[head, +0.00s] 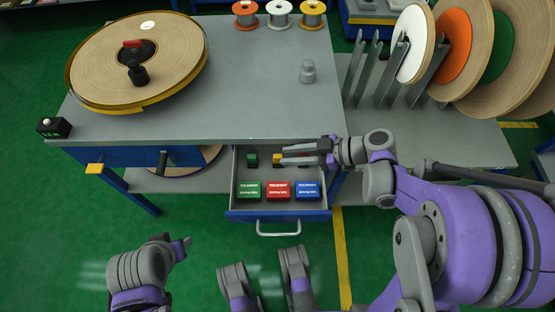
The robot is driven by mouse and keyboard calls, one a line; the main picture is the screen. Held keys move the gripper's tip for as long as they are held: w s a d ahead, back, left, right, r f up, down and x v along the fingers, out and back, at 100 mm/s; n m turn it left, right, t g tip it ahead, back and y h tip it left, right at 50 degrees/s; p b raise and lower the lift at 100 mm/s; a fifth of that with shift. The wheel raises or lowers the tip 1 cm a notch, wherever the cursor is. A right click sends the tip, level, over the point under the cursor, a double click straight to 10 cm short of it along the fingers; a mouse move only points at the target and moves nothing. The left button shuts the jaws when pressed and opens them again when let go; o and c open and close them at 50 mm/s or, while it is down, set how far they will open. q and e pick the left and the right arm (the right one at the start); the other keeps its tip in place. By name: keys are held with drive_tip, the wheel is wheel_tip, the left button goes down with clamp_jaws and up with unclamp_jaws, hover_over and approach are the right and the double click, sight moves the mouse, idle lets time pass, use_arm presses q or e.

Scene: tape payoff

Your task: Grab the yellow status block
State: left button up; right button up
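The small yellow block (276,158) sits in the back part of the open drawer, beside a small green block (252,160) on its left. My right gripper (284,154) reaches in from the right over the drawer. Its two fingers are apart, with the tips right at the yellow block's right side and partly over it. I cannot tell whether they touch it. A bit of red shows between the fingers, mostly hidden by them. My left gripper (187,243) is low at the left, away from the drawer; its fingers are too small to read.
The drawer (278,215) also holds green (249,190), red (278,190) and blue (307,190) labelled boxes in front. The grey tabletop (250,90) overhangs the drawer's back. A large tape reel (180,60), small spools and a metal weight (308,72) stand on it.

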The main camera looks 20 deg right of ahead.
drive_tip(key=shift+x, duration=0.95)
drive_tip(key=shift+c, duration=0.3)
clamp_jaws()
